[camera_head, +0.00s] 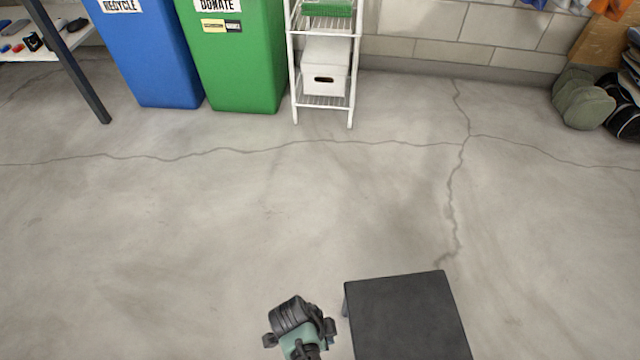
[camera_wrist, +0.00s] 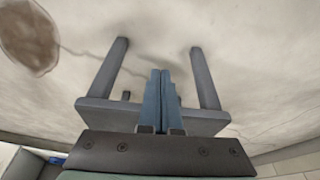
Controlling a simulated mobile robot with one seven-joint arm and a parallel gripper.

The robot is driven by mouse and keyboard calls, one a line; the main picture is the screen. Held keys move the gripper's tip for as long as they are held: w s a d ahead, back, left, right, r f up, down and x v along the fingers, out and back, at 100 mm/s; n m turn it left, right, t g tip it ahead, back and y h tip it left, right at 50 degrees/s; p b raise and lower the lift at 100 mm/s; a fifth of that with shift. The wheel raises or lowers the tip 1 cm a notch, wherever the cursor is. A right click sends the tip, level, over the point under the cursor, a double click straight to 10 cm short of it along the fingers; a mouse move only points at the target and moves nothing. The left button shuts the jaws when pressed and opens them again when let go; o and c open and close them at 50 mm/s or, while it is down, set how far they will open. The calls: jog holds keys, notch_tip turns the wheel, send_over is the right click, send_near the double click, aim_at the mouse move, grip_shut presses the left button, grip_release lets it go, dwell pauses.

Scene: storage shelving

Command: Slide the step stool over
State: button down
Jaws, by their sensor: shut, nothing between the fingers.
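The step stool (camera_head: 408,315) stands upright at the bottom of the head view, right of centre, with a flat dark grey top; its near edge is cut off by the frame. In the wrist view, the stool (camera_wrist: 110,116) shows with its legs reaching up the picture. My gripper (camera_wrist: 161,76) is shut and empty, its two blue-grey fingers side by side in front of the stool, between the legs in the picture. I cannot tell whether they touch it. In the head view the end of my arm is just left of the stool, and the fingertips are not clear.
Bare cracked concrete floor lies open beyond and left of the stool. A blue recycle bin (camera_head: 153,60), a green donate bin (camera_head: 232,70) and a white wire rack (camera_head: 353,75) stand along the back wall. Bags (camera_head: 582,100) lie at the far right. A table leg (camera_head: 75,70) is at upper left.

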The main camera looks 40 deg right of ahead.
aim_at(357, 331)
jog(key=shift+s+d+r+b, duration=0.1)
jog(key=shift+s+d+b, duration=0.1)
jog(key=shift+s+d, duration=0.45)
jog(key=shift+s+d+r+b, duration=0.1)
jog(key=shift+s+d+b, duration=0.15)
jog(key=shift+d, duration=0.55)
jog(key=shift+s, duration=0.1)
jog(key=s+d, duration=0.1)
jog(key=d+p, duration=0.1)
jog(key=d, duration=0.1)
jog(key=shift+s, duration=0.4)
jog(key=shift+a, duration=0.1)
